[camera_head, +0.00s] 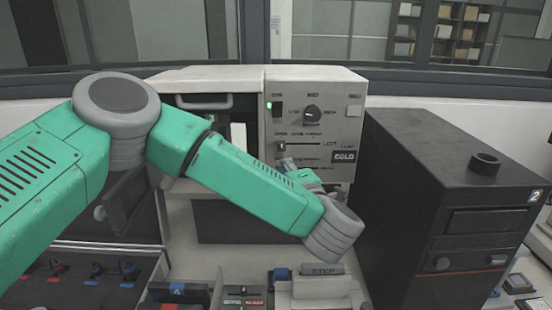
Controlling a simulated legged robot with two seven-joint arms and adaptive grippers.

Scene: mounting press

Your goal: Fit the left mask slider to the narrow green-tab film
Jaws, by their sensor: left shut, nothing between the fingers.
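The slider knob (282,147) sits at the left end of a horizontal slot on the press's light front panel (335,105); blurred lettering at the slot's right end seems to read LEFT. My left gripper (287,163) is shut and empty, its small tips just below the knob; I cannot tell whether they touch it. My green left forearm crosses in front and hides the lower left of the panel. I cannot make out a film with a green tab. A small block with green and red labels (243,302) shows at the bottom edge. My right gripper is out of view.
A dark boxy machine (430,190) marked 2 stands close on the right. A dark tray (75,280) with red and blue parts lies at lower left. A grey block marked STEP (322,268) stands in front of the press. The press has an open bay (205,103).

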